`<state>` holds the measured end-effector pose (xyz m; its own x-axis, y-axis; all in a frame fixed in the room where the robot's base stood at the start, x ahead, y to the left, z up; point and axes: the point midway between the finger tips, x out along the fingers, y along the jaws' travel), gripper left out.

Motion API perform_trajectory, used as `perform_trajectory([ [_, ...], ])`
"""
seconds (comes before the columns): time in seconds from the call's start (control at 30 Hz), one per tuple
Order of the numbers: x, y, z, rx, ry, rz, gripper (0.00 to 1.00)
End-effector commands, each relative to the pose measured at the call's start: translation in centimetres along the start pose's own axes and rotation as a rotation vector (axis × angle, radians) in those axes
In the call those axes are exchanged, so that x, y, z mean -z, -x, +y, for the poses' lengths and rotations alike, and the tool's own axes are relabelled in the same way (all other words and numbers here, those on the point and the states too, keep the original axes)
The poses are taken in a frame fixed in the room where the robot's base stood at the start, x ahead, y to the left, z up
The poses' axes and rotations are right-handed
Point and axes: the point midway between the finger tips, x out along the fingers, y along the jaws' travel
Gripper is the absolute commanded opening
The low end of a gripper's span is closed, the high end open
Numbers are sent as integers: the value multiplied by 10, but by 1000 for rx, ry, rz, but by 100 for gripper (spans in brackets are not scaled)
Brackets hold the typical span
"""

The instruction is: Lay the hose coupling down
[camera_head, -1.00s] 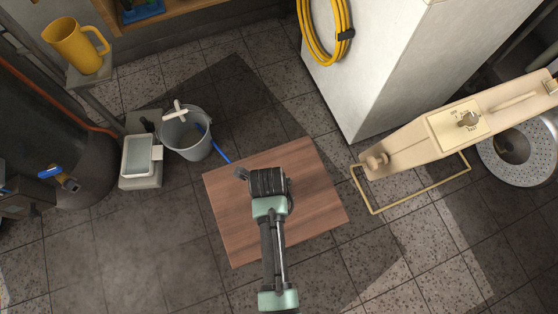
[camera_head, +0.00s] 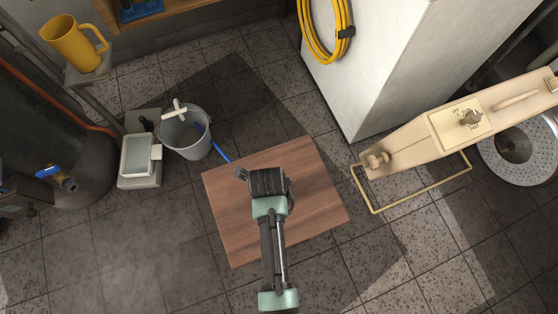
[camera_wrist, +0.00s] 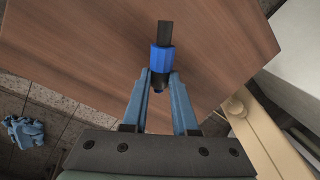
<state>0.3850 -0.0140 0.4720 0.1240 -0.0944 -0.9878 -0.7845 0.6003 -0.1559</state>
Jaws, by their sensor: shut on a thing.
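The hose coupling (camera_wrist: 161,58) shows in the wrist view as a bright blue collar with a dark stem pointing away. My gripper (camera_wrist: 157,82) is shut on its near end, with one finger on each side. The brown wooden tabletop (camera_wrist: 80,35) lies behind the coupling in that view. I cannot tell whether the coupling touches the wood. In the head view my gripper (camera_head: 242,174) is over the left part of the tabletop (camera_head: 312,205). The coupling cannot be made out there.
A grey bucket (camera_head: 187,137) with a blue hose stands at the tabletop's upper left, beside a white basin (camera_head: 138,156). A beige machine (camera_head: 440,133) with a wire frame is to the right. A white cabinet (camera_head: 385,60) stands behind. The tabletop's right side is bare.

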Motion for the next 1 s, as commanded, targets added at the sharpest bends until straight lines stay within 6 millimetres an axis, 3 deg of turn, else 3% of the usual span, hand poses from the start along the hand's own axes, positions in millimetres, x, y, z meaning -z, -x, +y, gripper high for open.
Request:
perform_trajectory([
  [1.0,0,-12,2,0,0,0,0],
])
